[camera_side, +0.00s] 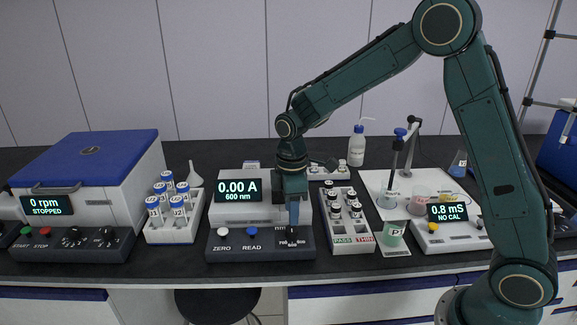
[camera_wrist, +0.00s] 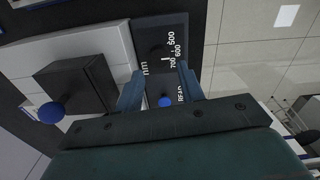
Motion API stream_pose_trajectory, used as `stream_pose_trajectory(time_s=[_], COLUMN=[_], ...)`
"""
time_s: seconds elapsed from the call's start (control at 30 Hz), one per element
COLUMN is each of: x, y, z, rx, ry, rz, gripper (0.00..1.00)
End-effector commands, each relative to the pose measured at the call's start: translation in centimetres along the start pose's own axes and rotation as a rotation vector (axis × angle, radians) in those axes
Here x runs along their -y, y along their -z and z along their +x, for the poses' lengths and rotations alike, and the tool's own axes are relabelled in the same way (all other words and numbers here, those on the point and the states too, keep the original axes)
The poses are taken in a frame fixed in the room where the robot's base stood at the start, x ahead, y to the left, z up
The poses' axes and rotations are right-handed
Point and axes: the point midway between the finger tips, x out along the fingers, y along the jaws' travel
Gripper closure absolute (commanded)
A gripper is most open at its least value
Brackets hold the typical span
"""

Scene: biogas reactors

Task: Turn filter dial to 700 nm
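The photometer (camera_side: 238,212) is a white box whose screen (camera_side: 238,190) reads 0.00 A and 600 nm. Its dark front panel (camera_side: 225,250) carries a white ZERO button, a blue READ button (camera_side: 252,231) and the dark filter dial (camera_side: 292,238) at the right end. My gripper (camera_side: 294,225) points down over the dial. In the wrist view, my gripper's two blue fingers (camera_wrist: 160,69) are apart with nothing seen clasped between them. The panel labels 500, 600 and 700 (camera_wrist: 174,62) show by the right finger. The dark dial is hard to make out against the panel; I cannot tell whether the fingers touch it.
A rack of capped vials (camera_side: 350,231) stands close right of the photometer, and a white tube rack (camera_side: 174,233) stands to its left. A centrifuge (camera_side: 95,180) is at far left. A conductivity meter (camera_side: 447,236) and beakers are at right. The bench's front edge is near.

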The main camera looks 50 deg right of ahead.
Motion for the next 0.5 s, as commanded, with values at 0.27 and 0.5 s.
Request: stream_pose_trajectory(time_s=[0.27,0.5], x=[0.0,0.0], y=[0.0,0.0], z=[3.8,5.2], rx=[0.002,0.000], ry=[0.003,0.000], rz=[0.000,0.000], gripper=[0.62,0.62])
